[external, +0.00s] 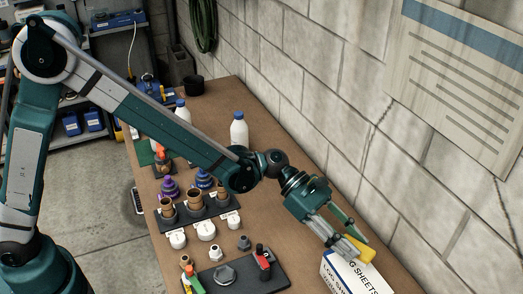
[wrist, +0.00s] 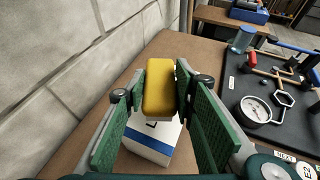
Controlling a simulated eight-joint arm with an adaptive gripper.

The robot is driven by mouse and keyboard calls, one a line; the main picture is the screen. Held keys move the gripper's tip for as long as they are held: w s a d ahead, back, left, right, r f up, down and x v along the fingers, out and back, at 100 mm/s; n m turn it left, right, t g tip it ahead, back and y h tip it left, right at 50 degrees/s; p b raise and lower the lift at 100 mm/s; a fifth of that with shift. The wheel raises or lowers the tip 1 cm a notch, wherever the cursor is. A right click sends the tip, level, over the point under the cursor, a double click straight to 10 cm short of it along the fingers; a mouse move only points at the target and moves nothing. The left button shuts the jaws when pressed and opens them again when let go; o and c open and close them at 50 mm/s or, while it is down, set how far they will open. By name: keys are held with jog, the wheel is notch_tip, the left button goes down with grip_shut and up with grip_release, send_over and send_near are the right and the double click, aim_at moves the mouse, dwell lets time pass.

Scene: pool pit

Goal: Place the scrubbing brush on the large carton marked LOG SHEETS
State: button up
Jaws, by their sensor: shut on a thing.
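The scrubbing brush shows as a yellow block (external: 367,253) between the fingertips of my gripper (external: 353,241). In the wrist view the brush (wrist: 159,86) is gripped by the green fingers on both sides, with a pale strip along its near lower edge. The large white carton (external: 353,278) with a blue band and lettering ending in "G SHEETS" is at the bottom of the external view. In the wrist view the carton (wrist: 147,152) lies beneath the brush, partly hidden by it and the fingers. I cannot tell whether the brush touches the carton.
The block wall (wrist: 58,60) runs close along the carton's side. A black board with a gauge (wrist: 256,110) and valves lies at the right in the wrist view. White bottles (external: 239,131) and fittings (external: 196,200) stand farther along the brown bench.

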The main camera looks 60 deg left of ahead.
jog(key=shift+f+b, duration=0.35)
jog(key=shift+f, duration=1.5)
jog(key=shift+f, duration=0.1)
jog(key=o, duration=0.9)
jog(key=p+v, duration=0.1)
jog(key=v, duration=1.1)
